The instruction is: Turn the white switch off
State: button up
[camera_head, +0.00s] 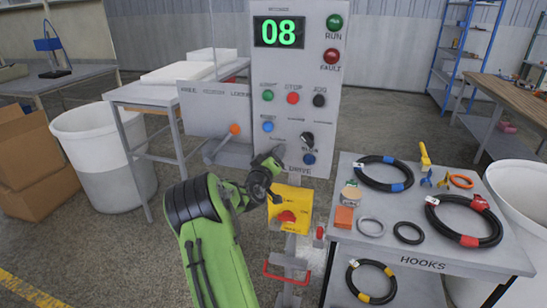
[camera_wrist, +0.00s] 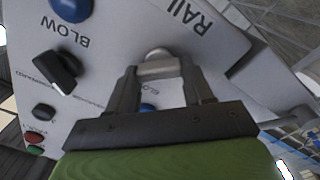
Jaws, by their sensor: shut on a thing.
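The control panel (camera_head: 297,100) stands upright in front of me. The white switch (camera_wrist: 158,64) is a small pale knob on the panel face, seen in the wrist view. My gripper (camera_wrist: 157,76) has one finger on each side of it and is shut on it. In the head view my gripper (camera_head: 270,163) is at the panel's lower left, and it largely hides the switch there. The switch's exact setting is hard to tell.
Beside the switch are a black rotary knob (camera_head: 307,140) and a blue button (camera_head: 309,159). A yellow box with a red knob (camera_head: 287,216) is below my gripper. A table with hoses (camera_head: 372,226) stands right. An orange-tipped lever (camera_head: 234,129) is left.

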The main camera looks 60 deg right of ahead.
dwell(0.3)
jog(key=o, duration=1)
jog(key=shift+o, duration=0.2)
jog(key=shift+a, duration=0.1)
jog(key=s+a+b, duration=0.2)
jog(key=a+b, duration=0.1)
jog(key=a, duration=1.2)
jog(key=shift+s+a, duration=0.2)
jog(key=shift+s, duration=0.05)
